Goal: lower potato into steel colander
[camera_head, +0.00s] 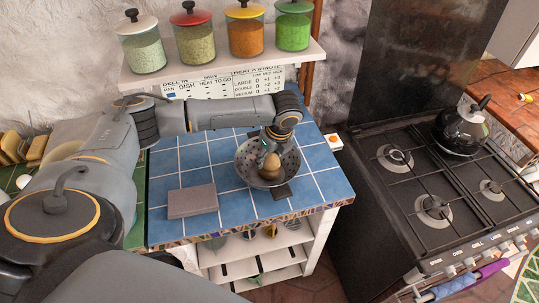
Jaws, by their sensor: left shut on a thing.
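The steel colander (251,176) stands on the blue tiled counter, a grey bowl with holes in its wall. A brown potato (270,167) shows inside the colander's outline, over its right part. My left gripper (267,153) reaches down over the colander from above and is shut on the potato. I cannot tell whether the potato touches the colander's bottom. The fingertips are small and partly hidden against the potato and bowl. My right gripper is not in view.
A grey block (192,201) lies on the counter (232,216) left of the colander. A small dark flat piece (282,192) lies at its front right. Jars stand on the shelf (220,62) above. A stove with a black kettle (462,128) is at right.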

